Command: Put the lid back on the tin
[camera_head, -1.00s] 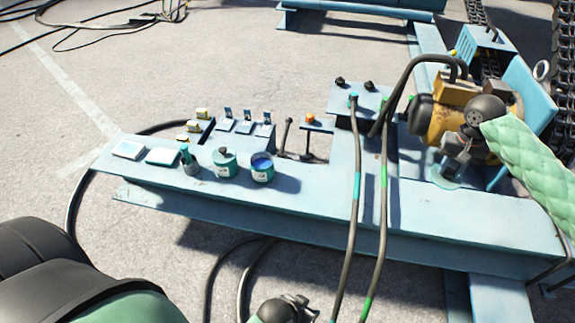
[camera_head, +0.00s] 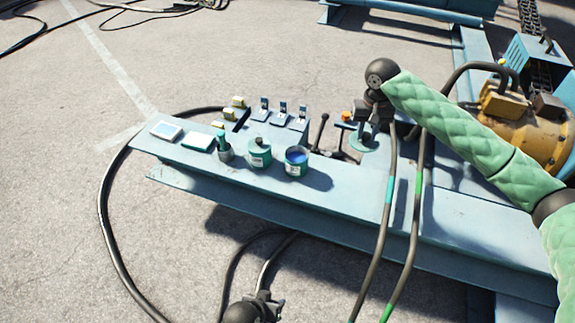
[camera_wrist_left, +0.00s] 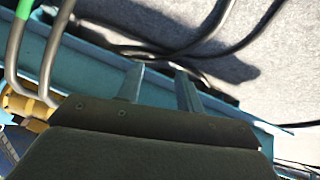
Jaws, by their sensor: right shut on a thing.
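An open teal tin (camera_head: 296,168) with a pale label and blue contents stands upright on the bench. My right gripper (camera_head: 374,120) is shut on a round, pale teal lid (camera_head: 366,146), held to the right of the tin, past the small levers. The gripper's fingers partly hide the lid, and I cannot tell how high it is above the bench. My left gripper (camera_head: 268,302) is low in front of the bench, well away from the tin. In the left wrist view its two fingers (camera_wrist_left: 160,88) are apart with nothing between them.
A second teal tin (camera_head: 260,158) with a dark knob on top stands just left of the open one, beside a brush pot (camera_head: 225,152). Levers (camera_head: 319,132) stand between the open tin and the lid. Two hoses (camera_head: 384,215) hang over the bench (camera_head: 330,205).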

